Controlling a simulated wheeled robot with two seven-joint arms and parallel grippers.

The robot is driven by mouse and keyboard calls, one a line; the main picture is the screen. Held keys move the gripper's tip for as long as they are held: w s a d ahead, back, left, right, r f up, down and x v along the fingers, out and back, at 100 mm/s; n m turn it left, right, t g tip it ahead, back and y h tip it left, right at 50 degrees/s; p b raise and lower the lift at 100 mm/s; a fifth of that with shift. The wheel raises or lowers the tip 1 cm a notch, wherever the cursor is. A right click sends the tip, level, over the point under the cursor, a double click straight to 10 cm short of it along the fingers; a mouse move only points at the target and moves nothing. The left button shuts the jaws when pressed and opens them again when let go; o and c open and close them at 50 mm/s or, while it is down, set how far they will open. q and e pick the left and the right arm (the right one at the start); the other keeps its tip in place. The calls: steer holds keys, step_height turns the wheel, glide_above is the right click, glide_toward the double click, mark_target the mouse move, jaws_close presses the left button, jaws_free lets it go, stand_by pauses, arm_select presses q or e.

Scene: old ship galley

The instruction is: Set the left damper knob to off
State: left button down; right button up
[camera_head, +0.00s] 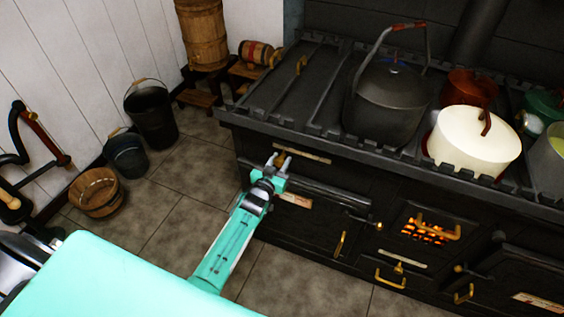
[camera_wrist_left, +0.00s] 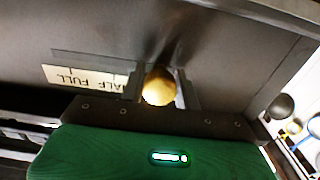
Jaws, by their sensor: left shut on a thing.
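The left damper knob is a small round brass knob on the black front of the stove, below the top edge. In the left wrist view the knob (camera_wrist_left: 159,86) sits between the two fingers of my left gripper (camera_wrist_left: 163,92). A label plate (camera_wrist_left: 88,78) beside it shows the words "HALF" and "FULL", upside down; the part of the plate behind the gripper is hidden. In the head view my left gripper (camera_head: 278,163) is at the stove's upper left front, shut on the knob, which it partly hides. My right gripper is not in view.
The black stove (camera_head: 320,190) fills the right side. A large dark pot (camera_head: 388,105) and a cream pot (camera_head: 472,140) stand on its top. Buckets (camera_head: 151,115) and a wooden tub (camera_head: 96,193) stand on the tiled floor at left. A fire glows behind a grate (camera_head: 424,232).

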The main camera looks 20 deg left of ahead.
arm_select(q)
steer(key=c, duration=1.1)
jaws_free()
steer(key=shift+a, duration=0.25)
steer(key=shift+c, duration=0.2)
steer(key=shift+o, duration=0.4)
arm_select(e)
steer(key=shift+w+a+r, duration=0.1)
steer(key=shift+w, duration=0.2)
arm_select(q)
steer(key=shift+s, duration=0.25)
steer(key=s+b, duration=0.1)
steer(key=s, duration=1.2)
steer(key=shift+s+a, duration=0.15)
steer(key=shift+a, duration=0.15)
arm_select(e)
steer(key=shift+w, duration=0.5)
